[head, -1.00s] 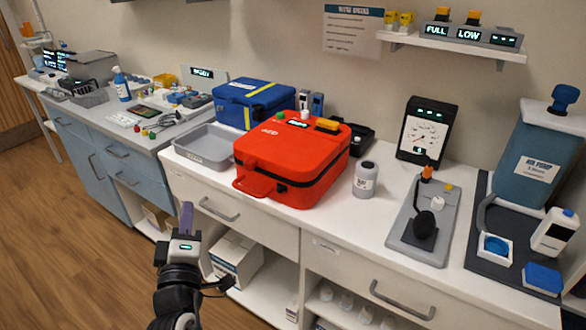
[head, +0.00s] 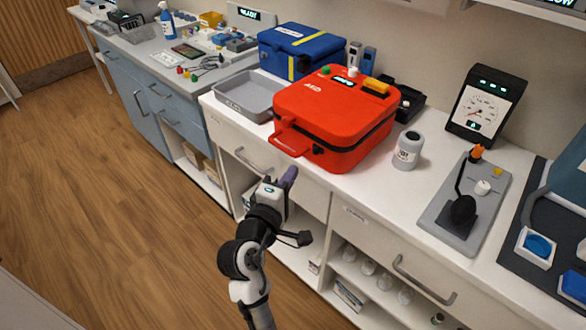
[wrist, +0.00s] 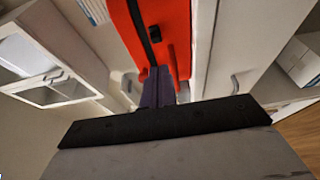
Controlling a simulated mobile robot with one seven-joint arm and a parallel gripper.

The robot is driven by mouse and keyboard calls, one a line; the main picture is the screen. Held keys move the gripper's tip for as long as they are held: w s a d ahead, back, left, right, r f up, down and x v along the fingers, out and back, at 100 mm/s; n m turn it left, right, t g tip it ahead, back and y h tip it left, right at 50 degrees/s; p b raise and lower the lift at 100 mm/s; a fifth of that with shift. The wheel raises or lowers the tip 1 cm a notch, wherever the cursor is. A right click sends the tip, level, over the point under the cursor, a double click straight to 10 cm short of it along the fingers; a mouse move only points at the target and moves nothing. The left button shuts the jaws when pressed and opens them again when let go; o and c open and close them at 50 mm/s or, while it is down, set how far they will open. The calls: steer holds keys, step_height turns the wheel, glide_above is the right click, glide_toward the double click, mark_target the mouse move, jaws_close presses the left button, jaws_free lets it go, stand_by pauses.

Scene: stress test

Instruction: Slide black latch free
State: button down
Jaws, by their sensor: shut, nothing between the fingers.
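The red AED case (head: 330,105) sits shut on the white counter, with a dark seam around its side and a red carry handle (head: 288,143) at its front. In the wrist view the red case (wrist: 178,30) fills the upper middle. A small black part on its side, likely the black latch (wrist: 154,33), lies beside the black seam. My gripper (head: 290,175) is in front of the counter, below the handle. Its purple fingers (wrist: 158,88) are together and empty, pointing toward the case; I cannot tell whether they touch it.
A grey tray (head: 248,97) and a blue case (head: 300,52) stand left of and behind the red case. A grey bottle (head: 408,150) stands to its right. A drawer handle (head: 253,160) juts out near my gripper. Floor space at left is clear.

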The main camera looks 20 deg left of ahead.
mark_target(315, 153)
steer(key=w+p, duration=0.2)
steer(key=w, duration=0.6)
steer(key=shift+s+d, duration=0.1)
steer(key=shift+d, duration=0.4)
steer(key=shift+s+d+p, duration=0.3)
steer(key=shift+d, duration=0.5)
steer(key=shift+a, duration=0.1)
